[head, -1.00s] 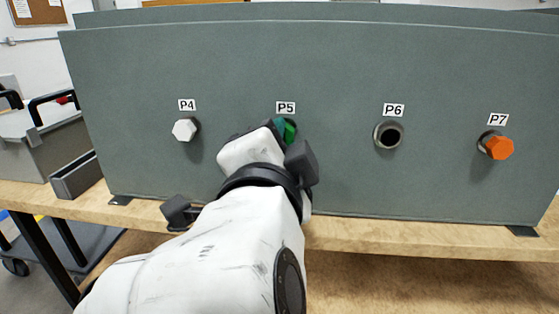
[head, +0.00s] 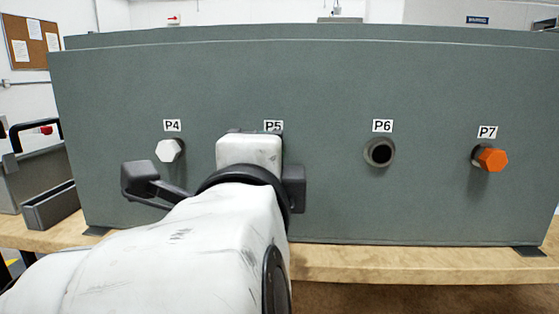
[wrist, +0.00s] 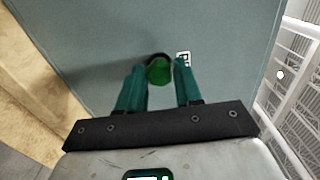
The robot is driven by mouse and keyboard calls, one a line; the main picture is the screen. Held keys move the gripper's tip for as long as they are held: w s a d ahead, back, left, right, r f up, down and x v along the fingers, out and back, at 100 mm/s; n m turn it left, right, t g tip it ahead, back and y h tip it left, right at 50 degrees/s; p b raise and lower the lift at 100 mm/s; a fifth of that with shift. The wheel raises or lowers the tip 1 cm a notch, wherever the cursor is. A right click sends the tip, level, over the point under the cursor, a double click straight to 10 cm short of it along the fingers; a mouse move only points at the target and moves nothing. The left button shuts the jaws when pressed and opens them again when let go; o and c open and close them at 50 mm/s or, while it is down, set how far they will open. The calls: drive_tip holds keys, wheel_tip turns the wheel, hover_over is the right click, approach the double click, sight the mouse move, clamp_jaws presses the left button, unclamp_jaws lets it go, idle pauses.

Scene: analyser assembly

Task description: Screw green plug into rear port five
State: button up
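The green plug (wrist: 159,72) shows in the wrist view between the two teal fingers of my gripper (wrist: 160,78). The fingers stand on either side of its head with no clear gap, so my gripper looks shut on it. The plug is at the dark ring of a port on the grey panel (wrist: 100,40); how deep it sits I cannot tell. In the head view the P5 label (head: 273,126) is partly covered by my wrist, and the plug, port five and my fingertips are hidden behind it.
On the panel (head: 330,80), a white plug (head: 169,151) sits at P4, port P6 (head: 380,152) is empty, and an orange plug (head: 490,159) sits at P7. The wooden bench edge (head: 400,262) runs below. A grey open bin (head: 52,206) stands at the left.

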drive_tip(key=shift+o, duration=0.8)
drive_tip(key=n+p, duration=0.7)
drive_tip(key=n, duration=0.1)
drive_tip(key=n+p, duration=0.7)
drive_tip(key=n, duration=0.1)
drive_tip(key=n+p, duration=0.7)
drive_tip(key=n, duration=0.1)
drive_tip(key=shift+d+f, duration=0.3)
drive_tip(key=shift+d, duration=0.05)
